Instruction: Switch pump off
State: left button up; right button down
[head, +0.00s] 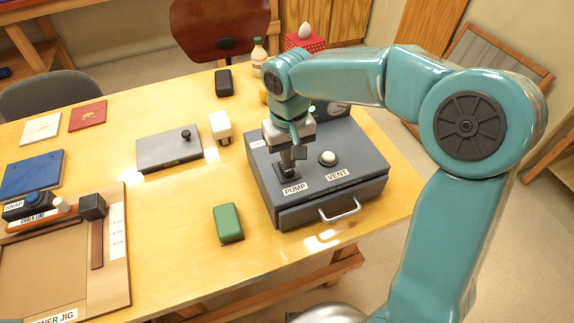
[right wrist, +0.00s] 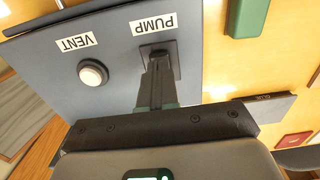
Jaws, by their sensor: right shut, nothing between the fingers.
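The grey pump box (head: 262,170) stands on the yellow table. On its top are a dark switch plate (head: 278,172) with a PUMP label (head: 295,188) and a round white VENT button (head: 328,158). A green light (head: 312,108) shows at the back, beside my arm. My right gripper (head: 288,166) points down at the PUMP switch, shut and empty. In the right wrist view its fingers (right wrist: 157,62) end over the switch plate (right wrist: 172,62). They hide most of the switch, so its position and any contact cannot be told. My left gripper is out of view.
A green block (head: 228,223) lies left of the box. A grey plate with a black knob (head: 168,152), a white block (head: 220,127) and a black case (head: 223,82) lie farther back. A wooden jig (head: 50,275) fills the left front. A handle (head: 340,210) sticks out in front.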

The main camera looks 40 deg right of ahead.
jog(key=shift+f+b, duration=0.75)
jog(key=shift+f, duration=0.25)
jog(key=shift+r, duration=0.15)
jog(key=shift+r+p, duration=0.6)
jog(key=shift+p, duration=0.15)
notch_tip(320, 180, up, 2)
jog(key=shift+r+p, duration=0.25)
jog(key=shift+p, duration=0.7)
notch_tip(320, 180, up, 2)
jog(key=shift+r+p, duration=0.1)
jog(key=shift+p, duration=0.8)
jog(key=shift+r+p, duration=0.45)
jog(key=shift+r, duration=0.1)
jog(key=shift+f, duration=0.1)
jog(key=shift+s, duration=0.1)
